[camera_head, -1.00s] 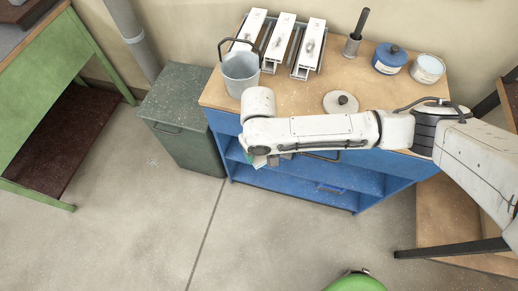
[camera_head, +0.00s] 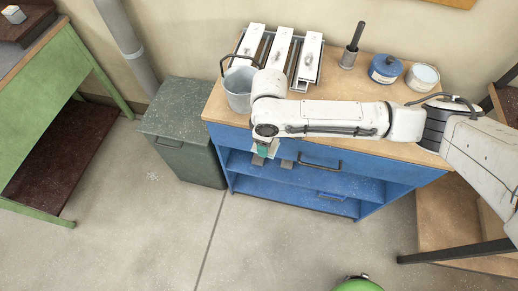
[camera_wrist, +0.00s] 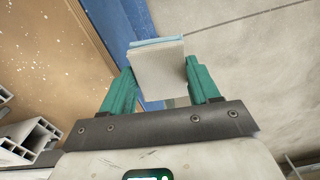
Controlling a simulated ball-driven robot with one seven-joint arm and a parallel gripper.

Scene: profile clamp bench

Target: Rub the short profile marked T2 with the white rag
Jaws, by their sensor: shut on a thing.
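My gripper (camera_head: 264,150) points down in front of the bench's front edge, beside the blue drawer front. In the wrist view its green fingers (camera_wrist: 159,82) are shut on a pale, block-like thing (camera_wrist: 160,68) with a light blue edge. It may be the folded white rag; I cannot tell for sure. Three white profiles (camera_head: 278,48) lie side by side in metal holders at the back left of the bench top. No mark T2 can be read on any of them. Open profile ends (camera_wrist: 35,135) show at the left of the wrist view.
A grey bucket (camera_head: 239,95) stands at the bench's left corner, close to my arm. A cup with a dark rod (camera_head: 350,58), a blue tin (camera_head: 386,69) and a white-topped tin (camera_head: 423,77) stand behind my arm. A dark green bin (camera_head: 185,130) stands left of the bench.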

